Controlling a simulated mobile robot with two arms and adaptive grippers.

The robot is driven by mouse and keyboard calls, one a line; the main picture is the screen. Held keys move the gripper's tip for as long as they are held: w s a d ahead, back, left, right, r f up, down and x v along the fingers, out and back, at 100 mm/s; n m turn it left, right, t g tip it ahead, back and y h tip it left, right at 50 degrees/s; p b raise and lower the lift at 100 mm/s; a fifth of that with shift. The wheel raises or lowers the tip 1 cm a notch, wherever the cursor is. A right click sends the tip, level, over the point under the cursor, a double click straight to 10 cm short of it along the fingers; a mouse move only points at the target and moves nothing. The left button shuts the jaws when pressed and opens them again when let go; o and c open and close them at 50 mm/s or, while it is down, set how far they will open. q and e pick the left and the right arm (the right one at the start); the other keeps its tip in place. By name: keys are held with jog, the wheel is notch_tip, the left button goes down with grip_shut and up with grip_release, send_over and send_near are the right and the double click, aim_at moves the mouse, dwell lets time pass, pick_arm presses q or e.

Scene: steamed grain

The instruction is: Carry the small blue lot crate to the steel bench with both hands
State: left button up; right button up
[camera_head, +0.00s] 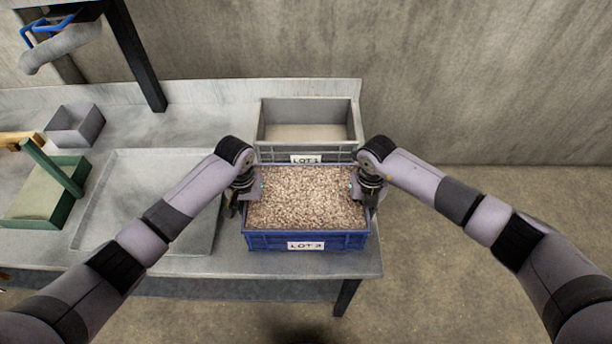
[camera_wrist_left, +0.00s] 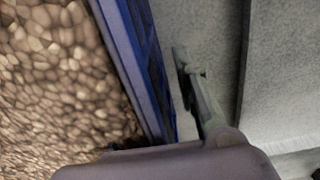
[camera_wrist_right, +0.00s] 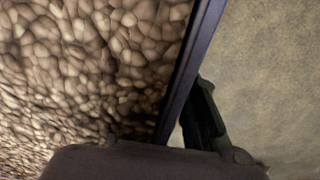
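The blue lot crate (camera_head: 268,242) is full of pale brown grain and has a white lot label on its front. It sits upright on the right end of the steel bench (camera_head: 225,262). My left gripper (camera_head: 240,200) is at its left wall. In the left wrist view, one finger is outside the blue wall (camera_wrist_left: 145,65) with a gap between them. My right gripper (camera_head: 368,192) is at the right wall. In the right wrist view, a finger is outside and close against the wall (camera_wrist_right: 190,75); contact is unclear. The inner fingers are hidden.
An empty grey crate labelled LOT 1 (camera_head: 308,151) stands right behind the blue crate. A shallow steel tray (camera_head: 150,165) lies to the left, with a green tray (camera_head: 45,207) and a small grey bin (camera_head: 75,125) beyond. A dark post (camera_head: 135,55) rises at the back. Open floor lies right.

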pick_arm(q)
jog(key=shift+r, duration=0.1)
notch_tip(320, 180, up, 12)
jog(key=shift+f, duration=0.25)
pick_arm(e)
jog(key=shift+r, duration=0.1)
pick_arm(q)
jog(key=shift+r, duration=0.15)
pick_arm(e)
jog(key=shift+r, duration=0.15)
notch_tip(320, 180, up, 12)
jog(key=shift+f, duration=0.15)
